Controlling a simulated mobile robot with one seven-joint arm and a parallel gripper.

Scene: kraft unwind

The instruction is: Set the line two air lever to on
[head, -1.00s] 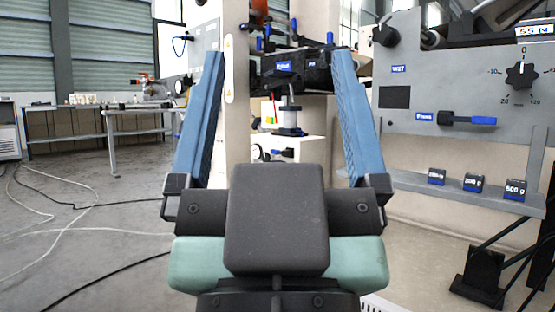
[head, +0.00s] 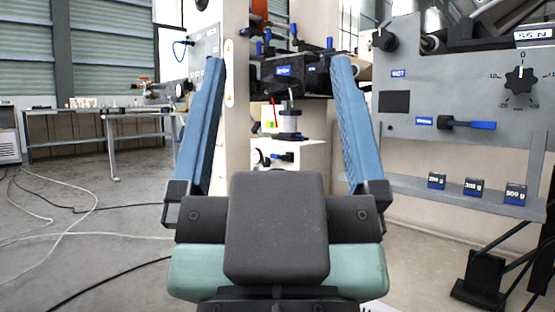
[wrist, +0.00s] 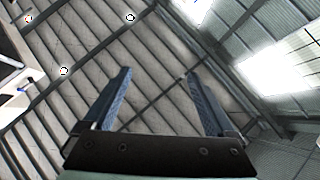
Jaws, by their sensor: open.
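My gripper (head: 278,60) is open and empty, its two blue fingers wide apart and pointing forward in the head view. It also shows open in the wrist view (wrist: 158,74), against the ceiling. Between the fingers, farther off, is a dark valve block (head: 290,74) with small blue levers on top and a blue label too small to read. A lever with a blue handle (head: 481,126) lies level on the grey panel at right, beside a blue label I cannot read. Another small blue handle (head: 283,158) sits on a white box below the block. I cannot tell which lever is line two's.
The grey panel (head: 400,125) with a dial (head: 519,80) stands close at right. Its shelf (head: 400,182) carries dark weights (head: 476,187). Cables (head: 70,238) lie on the floor at left. A bench (head: 110,111) stands at the back left, with open floor before it.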

